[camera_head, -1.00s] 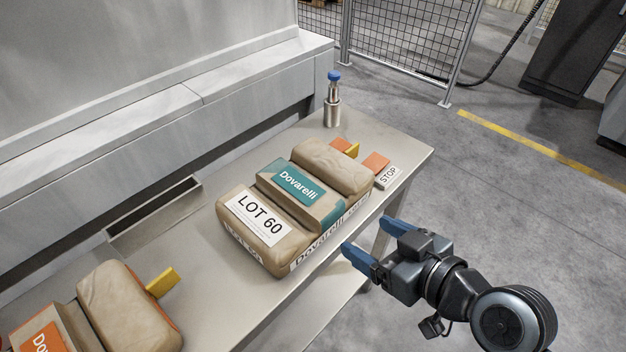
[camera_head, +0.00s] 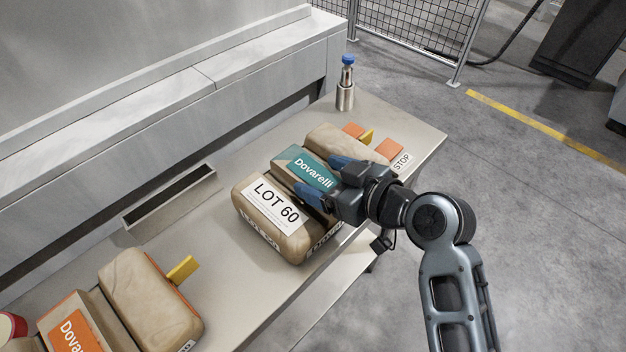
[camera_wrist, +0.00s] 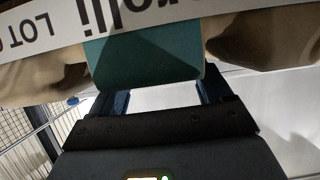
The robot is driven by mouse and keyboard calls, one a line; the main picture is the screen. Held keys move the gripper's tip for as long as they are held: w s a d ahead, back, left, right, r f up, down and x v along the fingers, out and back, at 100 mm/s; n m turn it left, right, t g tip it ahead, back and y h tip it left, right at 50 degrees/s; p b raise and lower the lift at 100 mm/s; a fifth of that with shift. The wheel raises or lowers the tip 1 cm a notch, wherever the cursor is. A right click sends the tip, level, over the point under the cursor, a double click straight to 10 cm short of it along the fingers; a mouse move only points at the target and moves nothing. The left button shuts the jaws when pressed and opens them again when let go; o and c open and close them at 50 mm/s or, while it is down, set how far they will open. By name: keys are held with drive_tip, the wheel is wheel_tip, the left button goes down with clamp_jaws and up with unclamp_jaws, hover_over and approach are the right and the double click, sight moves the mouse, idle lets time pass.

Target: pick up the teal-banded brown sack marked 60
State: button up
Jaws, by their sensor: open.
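The brown sack marked LOT 60 (camera_head: 259,217) lies on the metal table, with a narrower teal-banded middle (camera_head: 304,166) reading Dovarelli. It also shows across the top of the wrist view, where its teal band (camera_wrist: 145,62) is close up. My gripper (camera_head: 315,173) is open, reaching in from the right over the sack's near side. Its blue fingers lie on either side of the teal middle, one toward each bulging end. In the wrist view the fingers (camera_wrist: 163,98) flank the teal band and their tips are hidden by the sack. Contact cannot be told.
An orange-banded brown sack (camera_head: 150,297) lies at the lower left with a yellow tab (camera_head: 182,269). Orange and yellow pieces and a STOP block (camera_head: 401,161) sit beyond the LOT 60 sack. A blue-capped bottle (camera_head: 347,83) stands at the far corner.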

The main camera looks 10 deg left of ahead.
drive_tip(key=shift+w+a+f, duration=0.3)
drive_tip(key=shift+w+a, duration=0.1)
drive_tip(key=shift+a, duration=0.15)
drive_tip(key=shift+c, duration=0.3)
clamp_jaws()
drive_tip(key=shift+r, duration=0.15)
